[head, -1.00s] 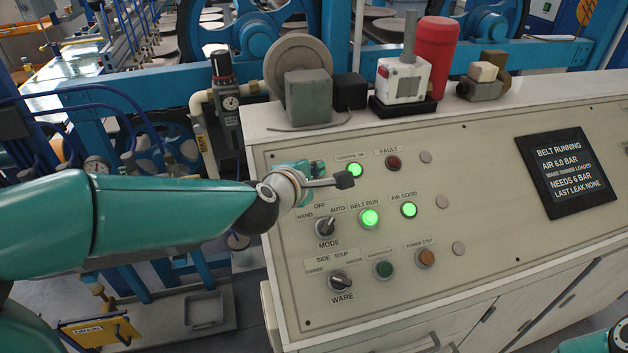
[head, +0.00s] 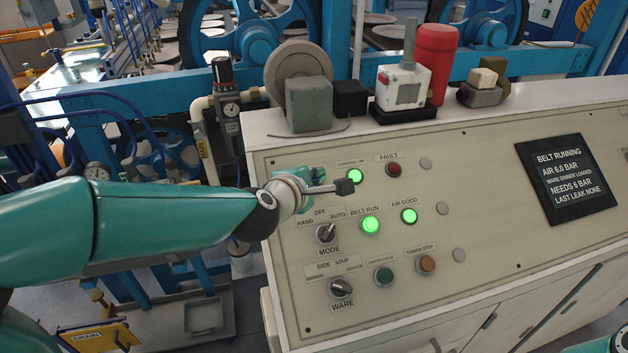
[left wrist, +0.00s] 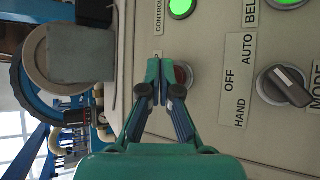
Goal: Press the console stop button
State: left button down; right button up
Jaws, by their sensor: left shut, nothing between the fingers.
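The grey-white console (head: 480,235) slopes up in front of me. In the head view that button is hidden behind the gripper. My left gripper (head: 345,187) is shut and empty, its tips close over the panel beside the lit green CONTROL ON lamp (head: 355,176). I cannot tell whether the tips touch the panel. An orange button (head: 427,264) sits lower right under a small, blurred label. My right gripper is not in view.
The MODE knob (head: 326,232) and the lit BELT RUN lamp (head: 370,224) lie just below my gripper. The red FAULT lamp (head: 394,169) is to the right. A grey box (head: 309,103) and a red cylinder (head: 436,58) stand on the console's top ledge.

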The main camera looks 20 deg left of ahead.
pick_arm(q)
jog(key=shift+f, duration=0.1)
dwell(0.3)
jog(key=shift+w+a+f+b, duration=0.15)
jog(key=shift+f+b, duration=0.1)
jog(key=shift+b, duration=0.15)
jog(key=shift+w+a+f+b, duration=0.1)
jog(key=shift+w+f+b, duration=0.1)
jog(key=shift+f+b, duration=0.2)
dwell(0.6)
jog(key=shift+r, duration=0.15)
jog(key=shift+s+d+r+p, duration=0.25)
jog(key=shift+s+r+p, duration=0.15)
jog(key=shift+r+p, duration=0.3)
jog(key=r+p, duration=0.1)
jog(key=s+d+r+p, duration=0.1)
jog(key=p, duration=0.1)
jog(key=s+r+p, duration=0.1)
jog(key=r, duration=0.1)
jog(key=shift+d+r, duration=0.1)
jog(key=shift+d, duration=0.1)
dwell(0.3)
dwell(0.8)
